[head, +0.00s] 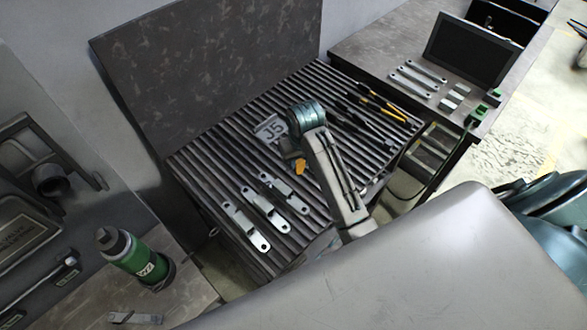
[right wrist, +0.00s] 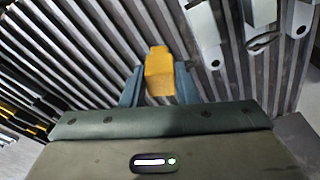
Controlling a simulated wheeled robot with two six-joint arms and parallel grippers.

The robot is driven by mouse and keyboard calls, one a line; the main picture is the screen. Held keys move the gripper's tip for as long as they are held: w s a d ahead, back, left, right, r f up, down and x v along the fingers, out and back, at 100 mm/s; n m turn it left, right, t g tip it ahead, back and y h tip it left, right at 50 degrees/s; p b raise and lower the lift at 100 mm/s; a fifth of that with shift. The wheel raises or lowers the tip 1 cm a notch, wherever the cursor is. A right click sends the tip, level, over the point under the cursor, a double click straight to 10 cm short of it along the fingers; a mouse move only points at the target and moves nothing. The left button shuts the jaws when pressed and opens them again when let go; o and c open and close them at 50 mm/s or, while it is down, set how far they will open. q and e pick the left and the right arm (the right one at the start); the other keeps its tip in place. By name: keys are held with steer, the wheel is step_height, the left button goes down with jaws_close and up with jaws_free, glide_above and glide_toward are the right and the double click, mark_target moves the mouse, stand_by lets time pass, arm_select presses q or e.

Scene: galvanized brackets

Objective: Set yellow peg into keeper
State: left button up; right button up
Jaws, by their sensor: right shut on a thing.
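My right gripper (head: 294,158) is over the ribbed bench, shut on a yellow peg (head: 300,166). In the right wrist view the yellow peg (right wrist: 159,72) sits between the two blue-grey fingers (right wrist: 159,84). Three galvanized brackets (head: 246,226) (head: 265,211) (head: 284,195) lie side by side on the slats, to the left of and nearer than the gripper. I cannot tell which part is the keeper. In the right wrist view, bracket ends (right wrist: 203,32) show at the upper right, apart from the peg. My left gripper is not in view.
Yellow-and-black handled tools (head: 380,103) lie at the right of the slats. A dark upright panel (head: 205,65) backs the bench. A green bottle (head: 135,255) stands at lower left.

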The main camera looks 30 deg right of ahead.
mark_target(299, 173)
steer(key=shift+s+f, duration=0.2)
steer(key=shift+f, duration=0.5)
steer(key=f, duration=0.1)
steer(key=f+p, duration=0.1)
steer(key=shift+w+f, duration=0.25)
steer(key=shift+f, duration=0.05)
steer(key=shift+w+f, duration=0.1)
steer(key=shift+f, duration=0.7)
steer(key=o, duration=1.1)
steer(key=shift+c, duration=0.2)
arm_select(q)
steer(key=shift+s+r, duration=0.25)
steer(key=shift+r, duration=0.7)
